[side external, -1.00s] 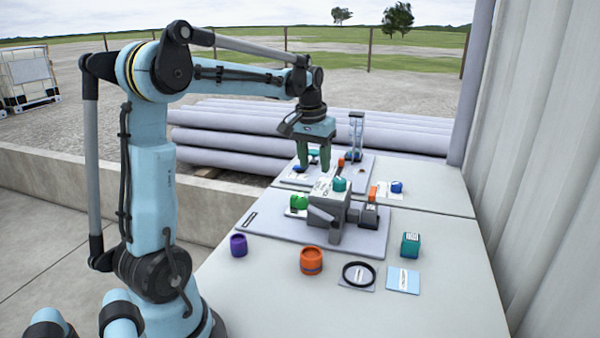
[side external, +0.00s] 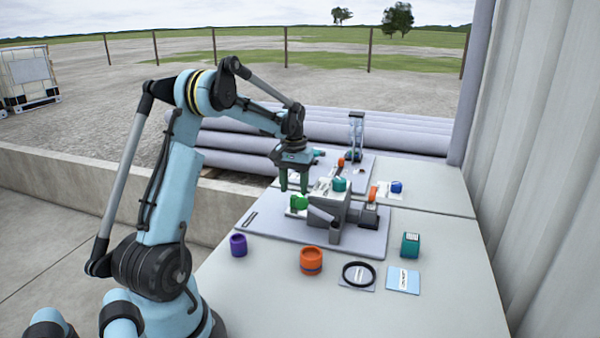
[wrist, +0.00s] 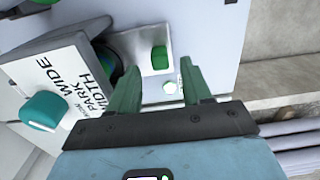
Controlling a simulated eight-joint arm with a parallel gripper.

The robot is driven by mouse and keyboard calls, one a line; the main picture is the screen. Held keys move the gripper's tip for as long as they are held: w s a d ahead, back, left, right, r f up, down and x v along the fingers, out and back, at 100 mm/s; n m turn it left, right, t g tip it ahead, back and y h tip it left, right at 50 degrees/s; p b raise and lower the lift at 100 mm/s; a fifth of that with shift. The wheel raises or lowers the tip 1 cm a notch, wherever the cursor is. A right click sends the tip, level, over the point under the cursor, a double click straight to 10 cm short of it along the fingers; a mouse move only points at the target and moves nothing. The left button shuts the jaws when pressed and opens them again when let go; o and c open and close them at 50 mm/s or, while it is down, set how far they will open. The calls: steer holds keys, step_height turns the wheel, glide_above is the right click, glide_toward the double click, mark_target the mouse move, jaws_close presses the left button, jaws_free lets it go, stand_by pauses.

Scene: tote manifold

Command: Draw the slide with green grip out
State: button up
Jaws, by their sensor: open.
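The green grip (side external: 299,202) sits at the left side of the grey fixture (side external: 331,209) on its base plate. In the wrist view the green grip (wrist: 160,57) is a small upright block on a pale metal strip, the slide (wrist: 145,40), whose inner end runs in under the fixture. My gripper (side external: 293,190) points down just above the green grip, its fingers apart and empty. In the wrist view my gripper (wrist: 158,73) has the grip between the lines of its two fingertips, beyond them; I cannot tell how far below.
A teal knob (side external: 339,184) tops the fixture beside my gripper, and an orange piece (side external: 373,194) is on its right. A purple cup (side external: 238,245), an orange cup (side external: 311,260), a black ring (side external: 359,274) and a teal block (side external: 410,245) stand in front. The near table is mostly clear.

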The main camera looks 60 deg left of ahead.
mark_target(294, 196)
steer(key=shift+f, duration=2.05)
jaws_close()
steer(key=shift+s, duration=0.1)
